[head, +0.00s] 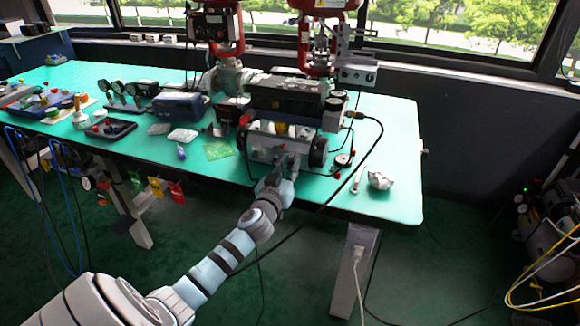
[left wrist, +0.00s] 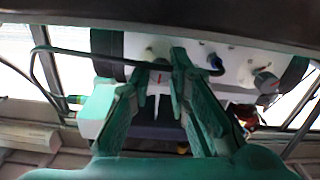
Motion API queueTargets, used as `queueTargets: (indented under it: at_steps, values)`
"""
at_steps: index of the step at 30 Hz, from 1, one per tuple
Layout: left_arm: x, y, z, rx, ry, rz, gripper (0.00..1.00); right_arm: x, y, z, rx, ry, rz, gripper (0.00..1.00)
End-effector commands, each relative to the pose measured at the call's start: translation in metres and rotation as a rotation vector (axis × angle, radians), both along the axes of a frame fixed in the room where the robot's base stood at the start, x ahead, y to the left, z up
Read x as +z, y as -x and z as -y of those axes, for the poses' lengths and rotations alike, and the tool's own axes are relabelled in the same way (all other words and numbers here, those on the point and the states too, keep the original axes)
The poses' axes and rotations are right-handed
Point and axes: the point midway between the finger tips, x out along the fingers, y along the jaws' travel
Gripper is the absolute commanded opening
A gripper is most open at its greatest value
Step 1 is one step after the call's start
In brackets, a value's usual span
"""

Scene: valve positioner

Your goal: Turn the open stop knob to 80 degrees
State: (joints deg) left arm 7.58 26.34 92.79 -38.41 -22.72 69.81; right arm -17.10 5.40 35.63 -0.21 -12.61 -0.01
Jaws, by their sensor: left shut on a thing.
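Another grey knob (left wrist: 266,82) with a red mark sits further right on the panel. My right gripper is not in view.
A black cable (head: 372,160) loops from the positioner's right side past the table edge. A gauge (head: 343,160) and a crumpled silvery object (head: 380,180) lie to the right. A blue case (head: 181,106) stands to the left. The table's right front corner is clear.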

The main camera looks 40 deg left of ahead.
Motion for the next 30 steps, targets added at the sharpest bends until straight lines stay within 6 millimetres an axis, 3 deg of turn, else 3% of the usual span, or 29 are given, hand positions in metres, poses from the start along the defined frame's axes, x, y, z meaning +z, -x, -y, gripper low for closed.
queueTargets:
  at_steps: [15,30]
  values:
    - [0.000,0.000,0.000,0.001,-0.345,-0.122,0.00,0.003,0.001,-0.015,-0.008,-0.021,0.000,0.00]
    - [0.000,0.000,0.001,0.000,-0.795,-0.279,0.00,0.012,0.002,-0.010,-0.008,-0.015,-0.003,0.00]
